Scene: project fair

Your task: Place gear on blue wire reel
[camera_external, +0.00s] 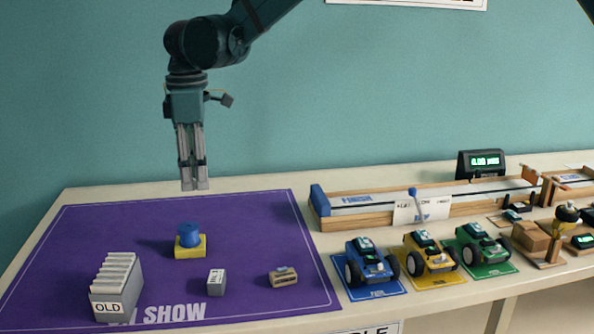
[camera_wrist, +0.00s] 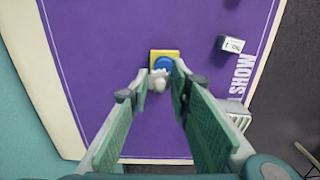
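The blue wire reel (camera_external: 189,234) stands upright on a yellow block (camera_external: 190,251) on the purple mat; in the wrist view the reel (camera_wrist: 164,63) is partly hidden behind the fingertips and what is between them. My gripper (camera_external: 194,185) points straight down, well above the mat and over the reel. Its fingers are close together. In the wrist view, a small pale grey piece, which looks like the gear (camera_wrist: 158,80), is between the fingertips. Its teeth are too small to make out. The gear appears apart from the reel.
On the purple mat (camera_external: 100,235) are a box of cards (camera_external: 117,305) marked OLD, a small grey block (camera_external: 217,283) and a small tan box (camera_external: 284,277). Toy cars (camera_external: 370,262) and a wooden track (camera_external: 450,205) stand to the right. The mat's back part is clear.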

